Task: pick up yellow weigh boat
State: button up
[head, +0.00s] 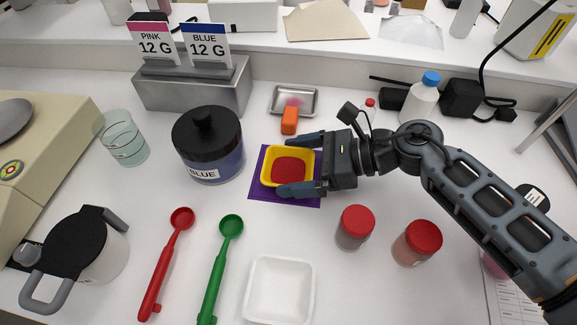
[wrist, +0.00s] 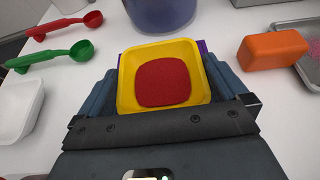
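The yellow weigh boat (head: 266,164) holds red powder and sits on a purple mat (head: 258,187) in the middle of the table. It also shows in the wrist view (wrist: 128,75), between my two fingers. My gripper (head: 294,164) reaches in from the right, with one finger along the far side of the boat and one along the near side. In the head view the fingers stand apart, around the boat. I cannot tell whether the fingers touch its walls.
The blue jar (head: 207,150) stands just left of the mat. An orange block (head: 289,120) and a metal tray (head: 312,104) lie behind it. A white weigh boat (head: 280,290) and two red-lidded jars (head: 355,228) stand nearer. Red (head: 166,265) and green (head: 221,270) scoops lie front left.

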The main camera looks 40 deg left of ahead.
jog(key=c, duration=0.6)
jog(key=shift+r, duration=0.1)
jog(key=shift+c, duration=0.2)
